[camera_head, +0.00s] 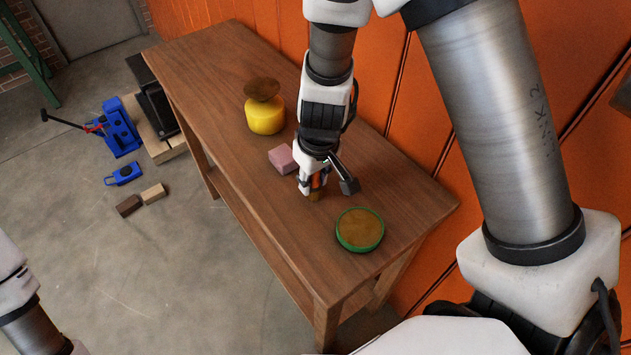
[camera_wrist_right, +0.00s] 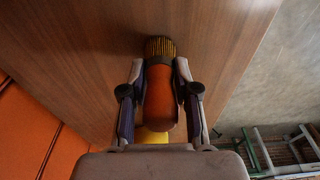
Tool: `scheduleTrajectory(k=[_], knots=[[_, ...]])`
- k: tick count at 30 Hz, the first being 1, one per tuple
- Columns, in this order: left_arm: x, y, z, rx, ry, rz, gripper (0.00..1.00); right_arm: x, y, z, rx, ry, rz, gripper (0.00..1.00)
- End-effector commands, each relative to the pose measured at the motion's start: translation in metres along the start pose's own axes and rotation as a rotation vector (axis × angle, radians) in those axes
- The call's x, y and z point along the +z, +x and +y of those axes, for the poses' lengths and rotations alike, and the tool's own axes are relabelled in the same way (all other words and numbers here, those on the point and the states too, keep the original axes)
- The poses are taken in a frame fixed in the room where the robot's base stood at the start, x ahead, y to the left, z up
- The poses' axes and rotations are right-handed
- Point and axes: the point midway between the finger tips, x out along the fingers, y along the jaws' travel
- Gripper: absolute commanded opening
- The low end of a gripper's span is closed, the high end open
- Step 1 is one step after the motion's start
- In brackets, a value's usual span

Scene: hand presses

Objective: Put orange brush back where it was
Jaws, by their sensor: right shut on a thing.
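My right gripper (camera_head: 312,184) is shut on the orange brush (camera_head: 317,181), low over the wooden table between a pink block and a green round tin. In the right wrist view, the fingers (camera_wrist_right: 160,70) clasp the brush's orange handle (camera_wrist_right: 158,100) from both sides. Its yellow-brown bristles (camera_wrist_right: 160,47) point towards the table. I cannot tell whether the bristles touch the tabletop. My left gripper is out of view; only part of my left arm shows at the lower left of the head view.
The table (camera_head: 215,100) carries the pink block (camera_head: 283,158), a yellow container (camera_head: 265,118) with a brown round top (camera_head: 262,90), and the green tin (camera_head: 360,231). A blue press (camera_head: 121,128) and small blocks (camera_head: 153,194) are on the floor left. An orange wall (camera_head: 430,110) borders the table.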

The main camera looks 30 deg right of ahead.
Motion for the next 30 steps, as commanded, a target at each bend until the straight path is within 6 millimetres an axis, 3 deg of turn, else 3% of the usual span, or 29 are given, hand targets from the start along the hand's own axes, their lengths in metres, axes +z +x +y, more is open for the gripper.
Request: scheduleTrajectory(k=[9, 10, 11, 12, 23, 30], knots=[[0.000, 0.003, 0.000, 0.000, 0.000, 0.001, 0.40, 0.002, 0.004, 0.000, 0.000, 0.000, -0.004, 0.00], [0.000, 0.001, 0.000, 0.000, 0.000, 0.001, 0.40, 0.001, 0.002, 0.000, -0.001, 0.000, -0.004, 0.40], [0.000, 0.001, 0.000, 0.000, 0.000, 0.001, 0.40, 0.001, 0.002, 0.000, 0.000, 0.000, -0.004, 0.51], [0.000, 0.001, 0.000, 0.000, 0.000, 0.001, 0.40, 0.001, 0.002, 0.000, -0.001, 0.000, -0.004, 0.55], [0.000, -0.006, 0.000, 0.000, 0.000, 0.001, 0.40, 0.000, -0.006, 0.000, -0.001, 0.000, -0.003, 0.55], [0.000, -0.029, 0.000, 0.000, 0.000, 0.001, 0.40, -0.001, -0.061, 0.000, 0.000, -0.001, 0.001, 0.55]])
